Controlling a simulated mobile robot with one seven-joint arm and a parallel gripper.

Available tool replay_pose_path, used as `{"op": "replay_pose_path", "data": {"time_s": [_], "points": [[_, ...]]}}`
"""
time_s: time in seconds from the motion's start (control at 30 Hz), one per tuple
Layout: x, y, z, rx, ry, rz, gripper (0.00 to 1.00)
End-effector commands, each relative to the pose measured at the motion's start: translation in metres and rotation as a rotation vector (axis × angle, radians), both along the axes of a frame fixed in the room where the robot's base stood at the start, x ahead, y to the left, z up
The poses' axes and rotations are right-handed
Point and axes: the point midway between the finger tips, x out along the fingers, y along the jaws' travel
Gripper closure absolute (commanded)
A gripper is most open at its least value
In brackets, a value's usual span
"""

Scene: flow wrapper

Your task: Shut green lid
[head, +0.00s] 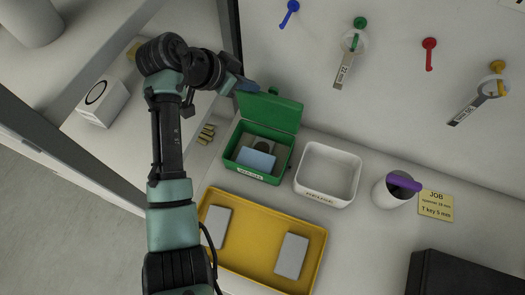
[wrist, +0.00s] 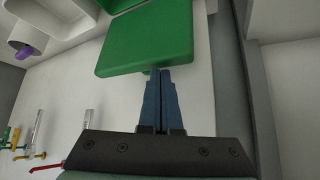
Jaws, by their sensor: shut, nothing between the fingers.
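The green lid (head: 268,110) stands raised at the back of the green box (head: 236,171) in the head view. The box is open, and a blue block (head: 255,160) and a grey part with a dark round mark (head: 262,144) lie inside. My gripper (head: 254,88) is at the lid's upper left edge, behind or beside it. In the wrist view the lid (wrist: 147,47) is just beyond the fingertips of my gripper (wrist: 160,72). The two blue fingers are together with nothing between them. I cannot tell whether they touch the lid.
A white bin (head: 327,197) stands right of the box, and a yellow tray (head: 254,248) with two grey blocks lies in front. A white cup (head: 385,192) with a purple item stands further right. Small brass pieces (head: 206,133) lie left of the box.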

Motion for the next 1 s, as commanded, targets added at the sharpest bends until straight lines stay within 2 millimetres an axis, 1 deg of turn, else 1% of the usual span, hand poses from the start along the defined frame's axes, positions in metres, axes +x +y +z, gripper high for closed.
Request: {"op": "replay_pose_path", "data": {"time_s": [0.03, 1.0], "points": [[-0.003, 0.0, -0.007, 0.003, 0.018, 0.0, 1.0], [-0.038, 0.012, -0.013, 0.002, 0.022, -0.004, 1.0]]}}
